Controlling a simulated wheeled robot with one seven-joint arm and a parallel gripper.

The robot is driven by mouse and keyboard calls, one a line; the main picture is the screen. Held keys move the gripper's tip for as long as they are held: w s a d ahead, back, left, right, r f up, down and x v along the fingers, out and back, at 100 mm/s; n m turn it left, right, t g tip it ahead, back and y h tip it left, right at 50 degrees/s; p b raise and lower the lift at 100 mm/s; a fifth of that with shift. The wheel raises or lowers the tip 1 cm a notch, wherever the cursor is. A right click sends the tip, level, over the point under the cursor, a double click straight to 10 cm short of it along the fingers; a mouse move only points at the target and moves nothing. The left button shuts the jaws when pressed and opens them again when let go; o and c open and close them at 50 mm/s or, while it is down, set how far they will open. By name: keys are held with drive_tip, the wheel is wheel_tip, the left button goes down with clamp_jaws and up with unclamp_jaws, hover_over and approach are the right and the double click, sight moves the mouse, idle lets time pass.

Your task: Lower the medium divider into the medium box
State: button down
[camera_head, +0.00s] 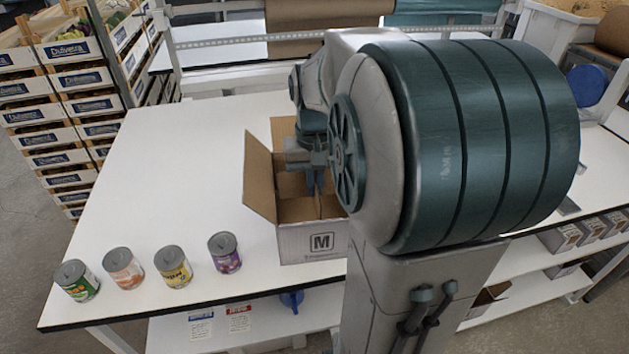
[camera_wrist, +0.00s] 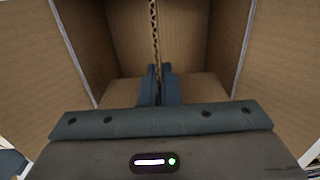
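The medium box (camera_head: 310,243), brown inside with a white front marked "M", stands open on the white table. A flap on its left side is folded outward. My gripper (camera_head: 317,186) reaches down into the box opening. In the wrist view my gripper (camera_wrist: 159,88) has its two dark fingers close together on either side of the thin corrugated edge of the medium divider (camera_wrist: 154,35). The divider stands upright between the box walls. Its lower part is hidden by the fingers, so I cannot tell whether it touches the box floor.
Several cans stand left of the box, the nearest a purple one (camera_head: 225,252). The white table (camera_head: 170,150) is clear behind them. Crates (camera_head: 75,75) are stacked at the far left. A lower shelf (camera_head: 255,328) runs under the table.

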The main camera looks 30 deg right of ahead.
drive_tip(key=shift+f+b, duration=2.15)
drive_tip(key=shift+f, duration=1)
drive_tip(key=c, duration=1.6)
unclamp_jaws()
wheel_tip(320, 180, up, 14)
drive_tip(key=p, duration=1.1)
